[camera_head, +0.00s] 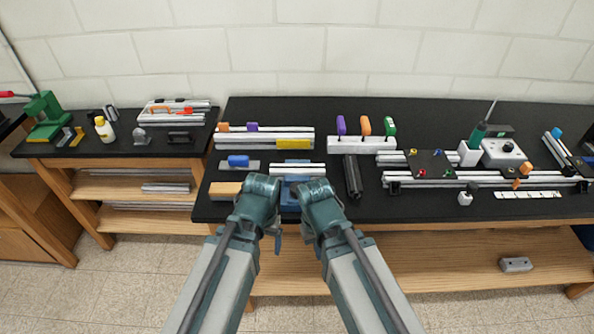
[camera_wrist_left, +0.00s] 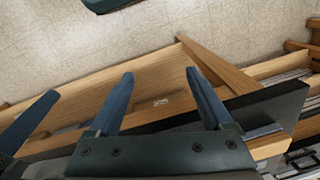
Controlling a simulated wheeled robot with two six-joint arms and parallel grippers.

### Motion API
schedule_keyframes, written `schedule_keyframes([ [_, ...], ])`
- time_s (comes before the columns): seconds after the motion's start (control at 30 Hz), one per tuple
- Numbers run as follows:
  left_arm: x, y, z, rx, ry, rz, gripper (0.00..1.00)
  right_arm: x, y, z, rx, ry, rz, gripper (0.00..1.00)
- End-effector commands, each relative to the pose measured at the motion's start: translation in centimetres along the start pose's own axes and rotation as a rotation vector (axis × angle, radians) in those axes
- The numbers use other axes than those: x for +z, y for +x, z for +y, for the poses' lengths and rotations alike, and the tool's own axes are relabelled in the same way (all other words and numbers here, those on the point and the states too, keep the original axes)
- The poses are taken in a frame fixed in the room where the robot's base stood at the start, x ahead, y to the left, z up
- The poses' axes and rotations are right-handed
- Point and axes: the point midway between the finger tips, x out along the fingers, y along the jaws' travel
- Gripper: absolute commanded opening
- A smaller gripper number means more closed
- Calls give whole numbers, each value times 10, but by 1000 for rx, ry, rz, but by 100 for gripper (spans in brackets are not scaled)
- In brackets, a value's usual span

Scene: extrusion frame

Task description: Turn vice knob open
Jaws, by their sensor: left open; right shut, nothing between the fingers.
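The blue vice (camera_head: 291,193) stands near the front edge of the black bench, partly covered by my arms. A pale aluminium extrusion (camera_head: 298,170) lies across its top. I cannot make out the vice knob in either view. My left gripper (camera_head: 276,240) is at the front edge of the bench, just in front of the vice. In the left wrist view its two blue fingers (camera_wrist_left: 163,95) are spread with nothing between them. My right gripper (camera_head: 305,235) is close beside it on the right, shut and empty, mostly hidden by its own wrist.
A wood-ended tool (camera_head: 225,189) and a blue-handled tool (camera_head: 238,161) lie left of the vice. A dark bar (camera_head: 352,177) lies to its right. Behind stands a white rack (camera_head: 362,145) with coloured handles. A wooden shelf (camera_head: 450,265) runs below the bench top.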

Motion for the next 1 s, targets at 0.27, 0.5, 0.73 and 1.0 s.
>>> schedule_keyframes([
  [0.27,-8,-80,-30,20,-53,22,84,5,-81,8,-1,2,0,0],
  [0.5,-26,-154,-58,39,-18,49,84,9,-157,15,-1,5,-1,0],
  [0.73,-70,-206,-56,46,336,69,84,12,-207,19,-2,7,-1,0],
  [1.0,-124,-214,-4,41,1006,68,84,12,-211,20,-2,8,-1,0],
])
